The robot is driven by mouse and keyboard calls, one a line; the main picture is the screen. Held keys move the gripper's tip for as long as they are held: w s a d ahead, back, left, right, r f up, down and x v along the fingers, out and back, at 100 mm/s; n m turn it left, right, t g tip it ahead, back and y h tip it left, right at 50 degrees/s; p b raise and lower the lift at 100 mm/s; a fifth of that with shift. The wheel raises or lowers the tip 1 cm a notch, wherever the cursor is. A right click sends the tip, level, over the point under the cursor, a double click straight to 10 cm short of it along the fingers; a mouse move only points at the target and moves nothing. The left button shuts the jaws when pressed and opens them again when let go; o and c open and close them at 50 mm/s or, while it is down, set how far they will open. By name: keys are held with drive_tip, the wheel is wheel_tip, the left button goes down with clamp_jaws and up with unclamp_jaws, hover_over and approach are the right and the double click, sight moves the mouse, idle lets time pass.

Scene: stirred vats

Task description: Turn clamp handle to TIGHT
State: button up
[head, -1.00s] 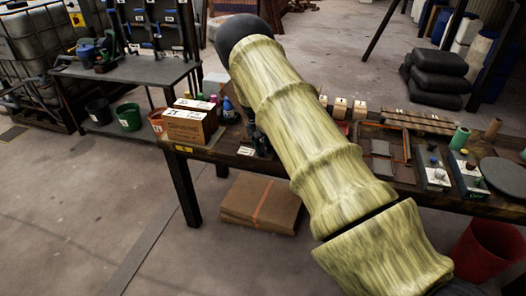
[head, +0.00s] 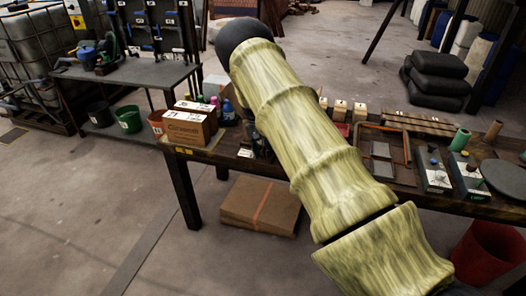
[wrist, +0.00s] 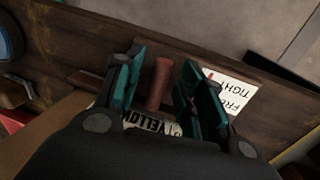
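The clamp handle, a reddish-brown rod (wrist: 158,84), stands between the fingers of my gripper (wrist: 163,66) in the wrist view. The teal fingers are apart, one on each side of the handle, with gaps visible; I see no grip on it. A white label (wrist: 229,94) reading FREE and TIGHT, with a red mark, lies right of the right finger.
The clamp is on a dark wooden bench (head: 228,139). A cardboard box (head: 186,129) and a blue bottle (head: 228,110) stand left of my arm. Trays and small panels (head: 433,172) lie to its right. Flat cartons (head: 260,205) and a red bin (head: 483,252) are on the floor.

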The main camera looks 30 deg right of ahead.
wheel_tip(320, 180, up, 12)
drive_tip(key=w+a, duration=0.1)
drive_tip(key=w, duration=0.1)
drive_tip(key=shift+a+f, duration=0.15)
drive_tip(key=shift+a, duration=0.1)
idle(0.7)
